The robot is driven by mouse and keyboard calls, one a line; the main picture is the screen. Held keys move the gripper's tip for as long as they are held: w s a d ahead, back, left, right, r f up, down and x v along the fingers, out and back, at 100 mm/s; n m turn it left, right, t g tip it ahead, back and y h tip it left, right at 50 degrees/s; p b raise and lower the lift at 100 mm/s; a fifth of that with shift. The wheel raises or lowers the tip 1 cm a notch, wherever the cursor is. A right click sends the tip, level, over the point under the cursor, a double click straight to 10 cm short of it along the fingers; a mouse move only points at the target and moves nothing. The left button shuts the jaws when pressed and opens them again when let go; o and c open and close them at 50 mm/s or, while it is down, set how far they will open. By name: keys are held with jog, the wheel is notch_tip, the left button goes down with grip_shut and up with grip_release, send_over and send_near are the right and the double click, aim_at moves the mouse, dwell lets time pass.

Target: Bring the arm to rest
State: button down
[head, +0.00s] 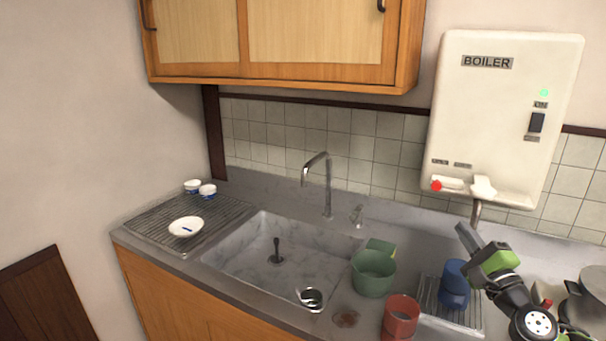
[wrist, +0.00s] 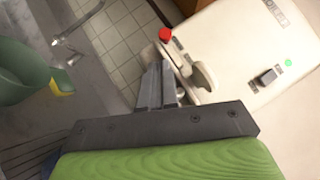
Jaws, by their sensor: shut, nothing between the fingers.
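My gripper (head: 463,232) is at the right of the head view, raised over the counter near the blue cup (head: 455,284) and below the boiler (head: 505,115). Its green and dark body tilts up to the left. In the wrist view my gripper (wrist: 158,68) has its fingers together with nothing held. The boiler (wrist: 245,70) with its red knob (wrist: 165,34) lies behind and to the right of the fingers in that view. I cannot tell the exact gap between the fingers and the boiler.
A sink (head: 262,262) with a faucet (head: 328,185) is in the middle. A green pot (head: 373,274) and a red cup (head: 401,316) stand right of it. A metal pot (head: 588,300) is far right. A white dish (head: 186,227) and two small cups are on the left drainboard.

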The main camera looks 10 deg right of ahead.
jog(key=w+a+f+n+g+y+p, duration=0.1)
jog(key=w+a+n+g+y, duration=0.25)
jog(key=a, duration=0.55)
jog(key=w+a+f+n+g+y, duration=0.1)
jog(key=a+f+n+g+y, duration=0.2)
jog(key=a+n, duration=0.55)
jog(key=s+a+n+g+h+p, duration=0.15)
jog(key=s+a+n+g, duration=0.35)
jog(key=a, duration=0.7)
jog(key=s+r+n+g+h+p, duration=0.1)
jog(key=s+n+g+h, duration=0.3)
jog(key=s, duration=2.2)
jog(key=shift+a+r+n+h+p, duration=0.3)
jog(key=shift+a+n+p, duration=0.15)
jog(key=shift+p, duration=0.3)
